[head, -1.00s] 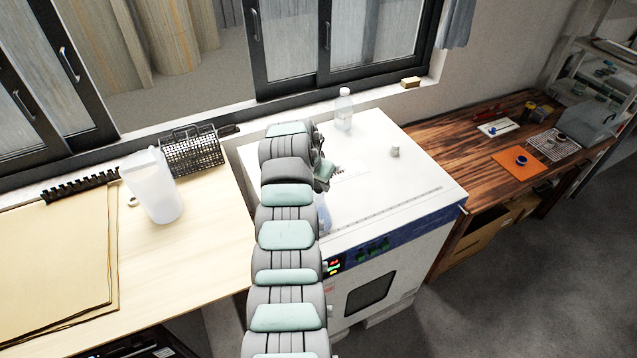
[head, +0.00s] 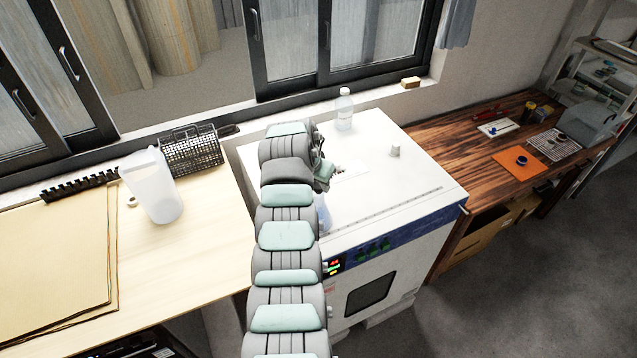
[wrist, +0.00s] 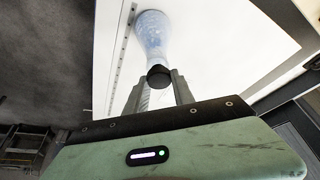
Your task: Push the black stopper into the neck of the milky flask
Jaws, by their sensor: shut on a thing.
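The milky flask (wrist: 152,32) stands on the white oven top, its neck pointing toward my gripper in the wrist view. In the head view the flask (head: 324,212) is partly hidden behind my arm. The black stopper (wrist: 158,77) is a dark disc in line with the neck, and I cannot tell how deep it sits. My gripper (wrist: 158,88) is shut on the stopper, one finger on each side. In the head view the gripper is mostly hidden by my wrist, above the oven top.
The white oven (head: 405,190) also carries a clear bottle (head: 344,110) at the back and a small grey-white piece (head: 395,151) at the right. A translucent jug (head: 152,188) and a wire basket (head: 192,153) stand on the left bench. The oven's right part is mostly clear.

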